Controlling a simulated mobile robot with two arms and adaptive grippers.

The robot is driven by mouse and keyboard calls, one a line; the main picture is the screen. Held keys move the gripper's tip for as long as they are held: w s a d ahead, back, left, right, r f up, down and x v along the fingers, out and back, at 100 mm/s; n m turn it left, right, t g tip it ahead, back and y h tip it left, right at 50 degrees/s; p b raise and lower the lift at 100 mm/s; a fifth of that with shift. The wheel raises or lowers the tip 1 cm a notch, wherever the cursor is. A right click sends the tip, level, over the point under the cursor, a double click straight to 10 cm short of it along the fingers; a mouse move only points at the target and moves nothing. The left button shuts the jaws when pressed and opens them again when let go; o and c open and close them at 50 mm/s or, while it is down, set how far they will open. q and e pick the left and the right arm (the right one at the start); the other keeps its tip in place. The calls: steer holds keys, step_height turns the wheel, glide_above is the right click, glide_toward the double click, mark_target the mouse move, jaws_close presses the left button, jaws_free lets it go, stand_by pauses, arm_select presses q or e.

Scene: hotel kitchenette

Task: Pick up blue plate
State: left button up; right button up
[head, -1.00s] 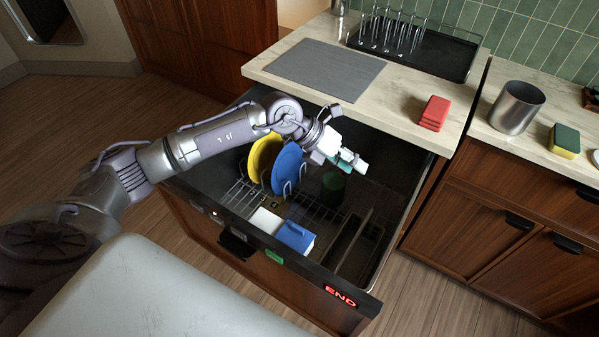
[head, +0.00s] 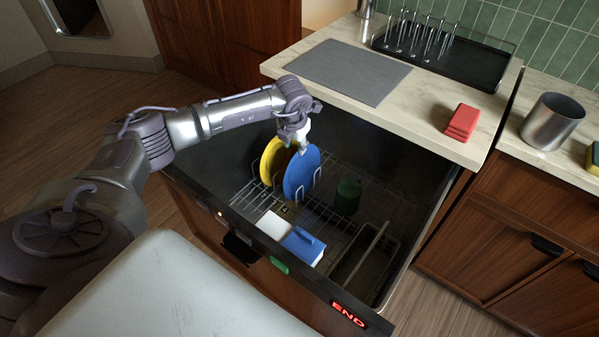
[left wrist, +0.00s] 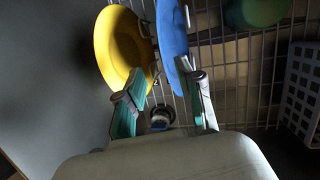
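The blue plate (head: 301,174) stands on edge in the wire rack of the open dishwasher drawer, just right of a yellow plate (head: 270,160). My left gripper (head: 303,148) is above the plates, pointing down at the blue plate's top edge. In the left wrist view the fingers of my left gripper (left wrist: 165,86) are spread. The blue plate (left wrist: 173,42) shows edge-on between them, nearer the right finger, and the yellow plate (left wrist: 118,48) is by the left finger. I cannot tell whether a finger touches either plate. My right gripper is not in view.
The rack also holds a green cup (head: 347,197), a white and blue box (head: 302,245) and a long dark basket (head: 360,262).

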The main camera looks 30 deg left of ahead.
arm_select(q)
steer(key=x, duration=0.5)
steer(key=shift+w+d+f, duration=0.1)
steer(key=shift+w+d, duration=0.15)
steer(key=shift+w, duration=0.05)
steer(key=shift+c, duration=0.2)
jaws_close()
